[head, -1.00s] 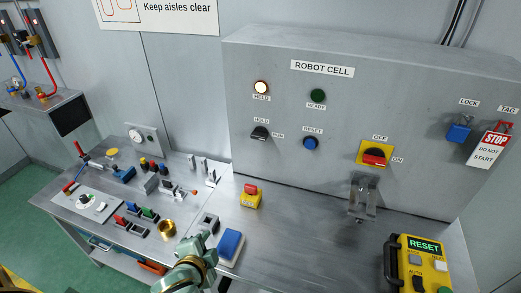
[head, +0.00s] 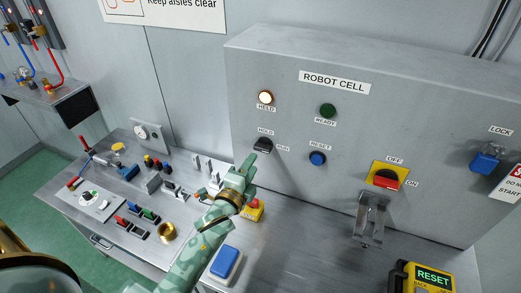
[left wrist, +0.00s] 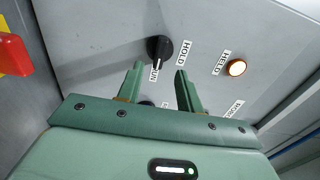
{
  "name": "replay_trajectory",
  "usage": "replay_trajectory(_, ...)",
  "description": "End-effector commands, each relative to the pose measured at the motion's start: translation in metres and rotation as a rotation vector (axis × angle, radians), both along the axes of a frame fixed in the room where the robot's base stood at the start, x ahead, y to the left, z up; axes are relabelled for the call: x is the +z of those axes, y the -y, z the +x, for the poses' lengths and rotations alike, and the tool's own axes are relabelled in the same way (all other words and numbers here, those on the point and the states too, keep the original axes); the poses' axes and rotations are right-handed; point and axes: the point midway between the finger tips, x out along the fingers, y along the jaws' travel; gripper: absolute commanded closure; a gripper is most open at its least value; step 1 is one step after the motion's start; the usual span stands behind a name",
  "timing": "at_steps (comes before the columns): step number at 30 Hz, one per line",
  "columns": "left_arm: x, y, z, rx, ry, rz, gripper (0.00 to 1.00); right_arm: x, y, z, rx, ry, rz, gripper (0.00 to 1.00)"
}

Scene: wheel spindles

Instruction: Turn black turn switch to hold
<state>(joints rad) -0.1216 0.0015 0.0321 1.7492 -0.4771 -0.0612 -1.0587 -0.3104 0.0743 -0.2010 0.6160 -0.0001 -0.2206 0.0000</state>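The black turn switch (head: 263,145) is on the front of the grey panel, between the HOLD and RUN labels. In the left wrist view the switch (left wrist: 158,48) shows a white line that points toward the RUN label. My left gripper (head: 246,170) is just below and left of the switch in the head view. In the left wrist view its two fingers (left wrist: 157,75) are apart with nothing held between them, and the switch is beyond their tips. My right gripper is not in view.
The lit HELD lamp (head: 265,97), dark READY lamp (head: 328,110) and blue RESET button (head: 318,158) are near the switch. A red-and-yellow OFF/ON switch (head: 386,178) is farther right. A red-topped yellow box (head: 252,211) stands on the bench under my gripper.

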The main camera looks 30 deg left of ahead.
Motion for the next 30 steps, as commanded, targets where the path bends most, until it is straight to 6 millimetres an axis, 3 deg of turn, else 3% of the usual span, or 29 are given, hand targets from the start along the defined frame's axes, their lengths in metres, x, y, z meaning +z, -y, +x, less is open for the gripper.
replay_trajectory(3, 0.000, -0.002, 0.029, 0.000, 0.001, 0.001, 0.64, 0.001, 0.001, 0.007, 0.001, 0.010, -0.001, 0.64)
replay_trajectory(9, -0.001, -0.003, 0.060, 0.000, -0.001, -0.002, 0.64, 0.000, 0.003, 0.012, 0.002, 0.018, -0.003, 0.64)
replay_trajectory(21, -0.001, -0.004, 0.070, 0.000, -0.001, -0.001, 0.64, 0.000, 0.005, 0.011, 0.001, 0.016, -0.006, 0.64)
replay_trajectory(22, -0.001, -0.004, 0.070, 0.000, -0.001, -0.001, 0.66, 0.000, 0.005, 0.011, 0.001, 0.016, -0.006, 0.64)
replay_trajectory(26, -0.001, -0.004, 0.070, 0.000, -0.002, -0.001, 1.00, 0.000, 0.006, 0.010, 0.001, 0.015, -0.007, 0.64)
replay_trajectory(30, -0.001, -0.004, 0.070, 0.000, -0.002, -0.001, 1.00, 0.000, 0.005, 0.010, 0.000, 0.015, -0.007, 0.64)
